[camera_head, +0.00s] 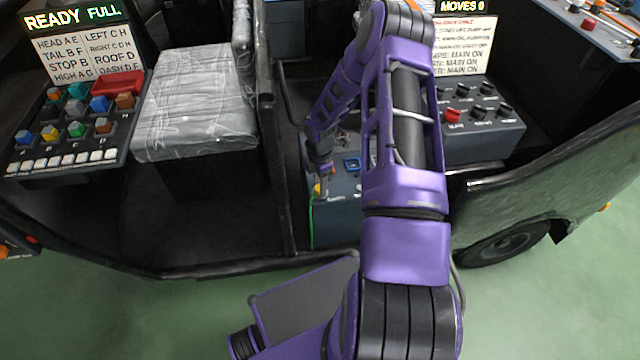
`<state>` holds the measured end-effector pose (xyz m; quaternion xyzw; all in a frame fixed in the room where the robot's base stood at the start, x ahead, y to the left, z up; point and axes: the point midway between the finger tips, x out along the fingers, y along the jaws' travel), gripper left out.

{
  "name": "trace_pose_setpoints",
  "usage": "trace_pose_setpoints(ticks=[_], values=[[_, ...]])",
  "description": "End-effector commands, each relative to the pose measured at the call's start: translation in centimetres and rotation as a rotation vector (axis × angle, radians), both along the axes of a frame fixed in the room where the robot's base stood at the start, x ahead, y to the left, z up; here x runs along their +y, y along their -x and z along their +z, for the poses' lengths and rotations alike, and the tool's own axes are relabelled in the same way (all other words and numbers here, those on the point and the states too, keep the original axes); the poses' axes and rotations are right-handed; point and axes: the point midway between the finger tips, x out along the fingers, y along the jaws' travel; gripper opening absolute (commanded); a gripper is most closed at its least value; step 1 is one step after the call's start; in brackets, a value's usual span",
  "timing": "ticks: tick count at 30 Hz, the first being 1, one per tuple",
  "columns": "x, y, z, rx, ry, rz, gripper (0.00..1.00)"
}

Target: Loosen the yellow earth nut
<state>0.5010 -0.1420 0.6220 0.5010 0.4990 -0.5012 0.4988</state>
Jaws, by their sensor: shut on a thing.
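My purple arm reaches across the middle of the view into the open vehicle. My gripper (319,178) is at the left end of a dark grey box on the vehicle floor. It is shut on a small yellow thing, the yellow earth nut (317,188), which shows just below the jaws. The nut is small and partly hidden by the gripper. The grey box (335,222) has a green line down its left edge and a blue square fitting (352,164) on top. My arm hides the right part of the box.
A grey wrapped seat (190,100) and a panel of coloured knobs (75,130) stand to the left. A dark upright post (270,130) rises just left of the box. A switch box with a red knob (453,116) is at the right. Green floor (150,310) is clear in front.

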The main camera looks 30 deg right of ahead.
Motion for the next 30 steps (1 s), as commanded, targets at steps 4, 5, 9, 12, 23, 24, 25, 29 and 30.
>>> trace_pose_setpoints(ticks=[4, 5, 9, 12, 23, 24, 25, 29, 30], values=[[0.0, -0.1, 0.1, -0.002, 0.000, -0.001, 0.61], [0.0, -0.1, 0.1, -0.002, 0.000, -0.001, 0.67], [0.0, 0.0, 0.0, -0.001, 0.000, -0.001, 0.72], [0.0, 0.0, 0.0, -0.001, 0.000, -0.001, 0.72], [-0.1, -0.1, 3.9, -0.004, 0.001, -0.003, 0.72], [-0.1, -0.1, 4.9, -0.005, 0.001, -0.003, 0.72], [-0.1, -0.1, 5.7, -0.005, 0.001, -0.002, 0.72], [-0.1, -0.1, 9.0, -0.004, 0.002, -0.003, 0.72], [-0.1, -0.1, 10.0, -0.004, 0.002, -0.003, 0.72]])
